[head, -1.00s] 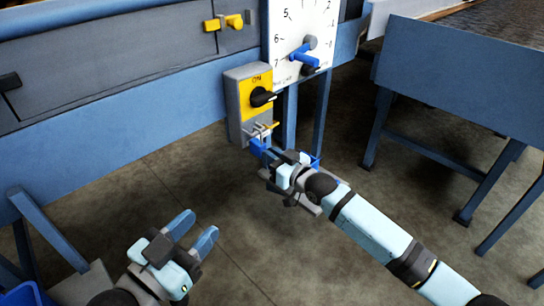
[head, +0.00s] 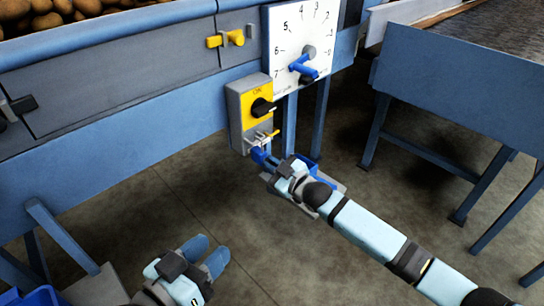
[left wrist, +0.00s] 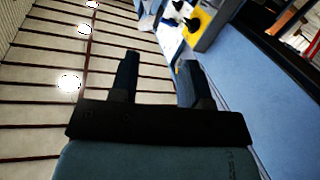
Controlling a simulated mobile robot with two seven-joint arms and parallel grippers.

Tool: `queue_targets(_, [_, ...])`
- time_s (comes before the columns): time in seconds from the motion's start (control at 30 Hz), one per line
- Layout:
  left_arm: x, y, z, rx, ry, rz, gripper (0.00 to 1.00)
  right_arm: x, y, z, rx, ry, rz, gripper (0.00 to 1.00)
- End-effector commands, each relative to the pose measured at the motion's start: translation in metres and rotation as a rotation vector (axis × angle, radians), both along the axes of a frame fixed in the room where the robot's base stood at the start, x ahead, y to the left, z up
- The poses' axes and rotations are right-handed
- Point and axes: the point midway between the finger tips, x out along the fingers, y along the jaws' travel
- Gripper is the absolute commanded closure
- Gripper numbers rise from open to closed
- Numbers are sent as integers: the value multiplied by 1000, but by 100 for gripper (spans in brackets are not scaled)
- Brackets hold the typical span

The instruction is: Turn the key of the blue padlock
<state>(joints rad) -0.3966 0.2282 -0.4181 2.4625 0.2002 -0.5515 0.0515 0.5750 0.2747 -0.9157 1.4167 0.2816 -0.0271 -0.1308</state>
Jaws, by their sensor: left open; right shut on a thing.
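The blue padlock (head: 260,155) hangs from the metal hasp (head: 257,140) below the switch box. It is small and partly covered by my right gripper (head: 272,163), which reaches it from the lower right. The right jaws are shut at the padlock's lower end, where the key sits; the key itself is hidden between them. My left gripper (head: 207,254) is open and empty, low at the left over the floor, well apart from the padlock. Its two blue fingers also show spread apart in the left wrist view (left wrist: 157,75).
The grey and yellow switch box (head: 248,112) has a black knob. A white dial plate (head: 285,30) with a blue pointer is above right. Potatoes (head: 60,12) lie top left. A blue machine frame (head: 450,105) stands right.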

Motion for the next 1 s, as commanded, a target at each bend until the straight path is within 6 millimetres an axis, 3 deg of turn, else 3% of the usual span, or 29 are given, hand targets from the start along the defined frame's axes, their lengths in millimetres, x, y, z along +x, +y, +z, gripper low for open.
queue_targets(0.5, [-2, 3, 56, -98, -148, 63, 57, -1, 1, 1, -348, -345, 1, 100])
queue_targets(1.0, [-3, 5, 76, -129, -212, 82, 57, -1, 1, -2, -655, -653, 0, 100])
